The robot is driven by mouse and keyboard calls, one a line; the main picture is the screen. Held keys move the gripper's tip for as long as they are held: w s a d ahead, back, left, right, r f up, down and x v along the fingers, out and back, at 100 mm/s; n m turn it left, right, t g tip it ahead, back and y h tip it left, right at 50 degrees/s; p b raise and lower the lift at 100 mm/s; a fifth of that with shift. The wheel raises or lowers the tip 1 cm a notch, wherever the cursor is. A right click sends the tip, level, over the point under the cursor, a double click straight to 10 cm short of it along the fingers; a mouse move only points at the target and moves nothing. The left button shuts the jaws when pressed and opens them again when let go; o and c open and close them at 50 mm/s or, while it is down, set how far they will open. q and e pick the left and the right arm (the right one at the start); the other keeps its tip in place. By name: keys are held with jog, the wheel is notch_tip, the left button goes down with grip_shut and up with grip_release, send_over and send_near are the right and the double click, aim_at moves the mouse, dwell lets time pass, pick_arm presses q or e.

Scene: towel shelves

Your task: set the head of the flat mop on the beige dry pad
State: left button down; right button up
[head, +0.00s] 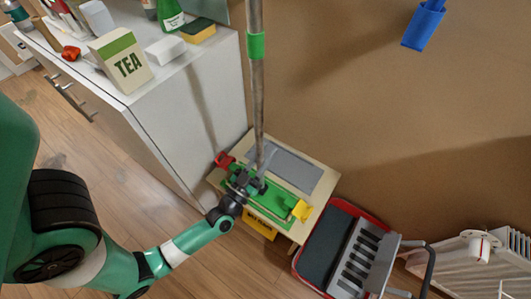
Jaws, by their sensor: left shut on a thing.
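The flat mop has a long grey handle (257,95) with a green band, standing nearly upright. Its green head (285,197) is low over a beige board (325,187), with a red piece at the left end and a yellow piece at the right end. My left gripper (250,184) is shut on the mop near the foot of the handle. A grey pad (292,168) lies behind the head on the board. I cannot make out a separate beige pad, or whether the head touches what is under it. My right gripper is not in view.
A white cabinet (185,125) stands left of the board, with a tea box (122,63), a sponge (197,30) and bottles on top. A white radiator (460,265) is further right.

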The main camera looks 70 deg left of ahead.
pick_arm(q)
jog(key=shift+f, duration=0.2)
dwell(0.7)
jog(key=c, duration=0.6)
grip_release()
jog(key=p+v, duration=0.2)
jog(key=v, duration=0.9)
jog(key=shift+s+d+f, duration=0.15)
jog(key=shift+s, duration=0.15)
